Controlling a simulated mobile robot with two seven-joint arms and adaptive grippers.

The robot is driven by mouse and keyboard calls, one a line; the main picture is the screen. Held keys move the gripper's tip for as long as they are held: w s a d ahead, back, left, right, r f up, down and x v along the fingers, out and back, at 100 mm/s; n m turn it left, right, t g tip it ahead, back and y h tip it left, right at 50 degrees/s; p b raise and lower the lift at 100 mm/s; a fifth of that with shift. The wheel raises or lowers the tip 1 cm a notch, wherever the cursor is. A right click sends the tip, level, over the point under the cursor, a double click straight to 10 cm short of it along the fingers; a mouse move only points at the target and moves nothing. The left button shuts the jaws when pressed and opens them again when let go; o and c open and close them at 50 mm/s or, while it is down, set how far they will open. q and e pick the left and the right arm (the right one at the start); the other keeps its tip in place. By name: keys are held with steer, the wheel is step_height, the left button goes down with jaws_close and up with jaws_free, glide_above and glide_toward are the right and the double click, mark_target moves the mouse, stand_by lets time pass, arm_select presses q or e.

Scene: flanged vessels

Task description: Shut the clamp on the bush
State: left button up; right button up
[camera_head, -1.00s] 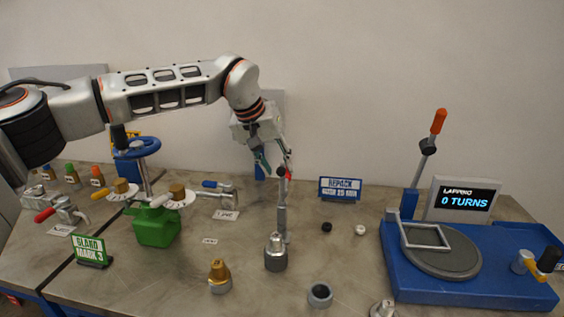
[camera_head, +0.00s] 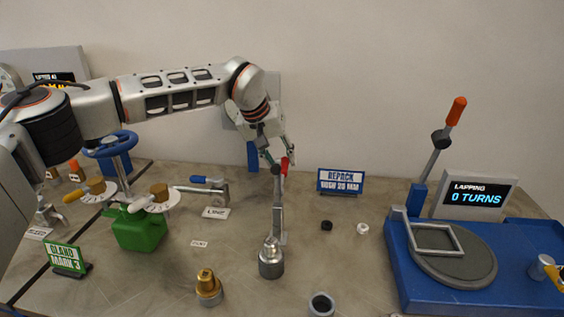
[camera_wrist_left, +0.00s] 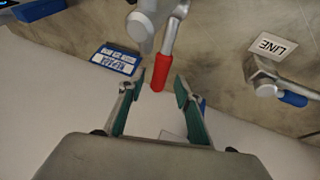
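The clamp (camera_head: 278,215) stands upright behind a grey metal cylinder with a domed top (camera_head: 271,262), which looks like the bush. Its red handle (camera_head: 284,165) points up. In the left wrist view the red handle (camera_wrist_left: 161,74) ends between my left fingertips, with a gap visible on both sides. My left gripper (camera_head: 277,152) is open at the top of the handle, reaching down from above. It also shows in the left wrist view (camera_wrist_left: 159,84), with green finger pads. Whether the clamp's arm touches the bush is too small to tell. My right gripper is out of view.
A brass-topped fitting (camera_head: 208,288) and a dark-holed ring (camera_head: 321,304) stand in front. The blue REPACK sign (camera_head: 340,181) is behind right. A blue-handled LINE clamp (camera_head: 212,187) and green can (camera_head: 139,229) are left. The blue lapping machine (camera_head: 470,300) fills the right.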

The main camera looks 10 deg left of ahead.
arm_select(q)
steer(key=shift+w+d+f, duration=0.25)
steer(key=shift+f, duration=0.4)
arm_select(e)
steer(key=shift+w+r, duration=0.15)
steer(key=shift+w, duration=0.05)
arm_select(q)
jaws_close()
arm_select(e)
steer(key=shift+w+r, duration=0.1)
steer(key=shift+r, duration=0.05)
